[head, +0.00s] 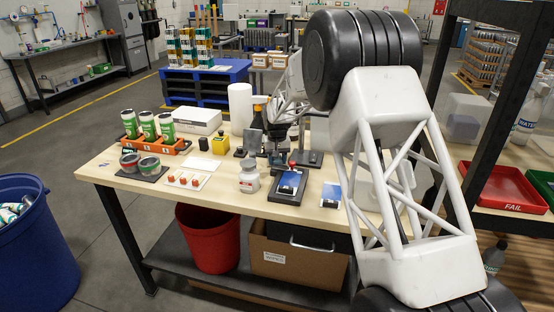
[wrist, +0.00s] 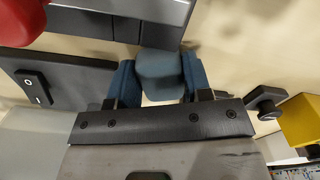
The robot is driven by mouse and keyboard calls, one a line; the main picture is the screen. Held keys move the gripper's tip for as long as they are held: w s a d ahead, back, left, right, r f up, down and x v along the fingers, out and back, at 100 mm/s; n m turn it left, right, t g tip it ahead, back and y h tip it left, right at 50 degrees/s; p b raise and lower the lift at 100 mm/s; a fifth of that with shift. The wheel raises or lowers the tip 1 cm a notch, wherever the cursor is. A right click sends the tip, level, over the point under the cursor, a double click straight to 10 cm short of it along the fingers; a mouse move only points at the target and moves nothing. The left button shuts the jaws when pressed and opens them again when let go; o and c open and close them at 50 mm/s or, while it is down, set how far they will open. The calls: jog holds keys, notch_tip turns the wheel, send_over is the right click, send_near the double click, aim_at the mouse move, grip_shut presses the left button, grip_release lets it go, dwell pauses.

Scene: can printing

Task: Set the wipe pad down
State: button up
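In the wrist view, the blue-grey wipe pad (wrist: 161,78) sits between the two blue fingers of my gripper (wrist: 160,86), which appear to press on its sides. The pad's far end is close to a dark grey machine part with a pale metal plate. I cannot tell whether the pad touches that part or the table below. In the head view, my gripper is at the printing device near the table's middle, largely hidden by the device and my arm, and the pad cannot be made out there.
A red knob (wrist: 20,22) and a switch panel (wrist: 38,88) are at left in the wrist view; a yellow block (wrist: 303,120) is at right.

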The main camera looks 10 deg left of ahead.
jog(key=shift+o, duration=0.6)
jog(key=shift+r, duration=0.1)
notch_tip(320, 180, up, 12)
dwell(0.4)
dwell(0.8)
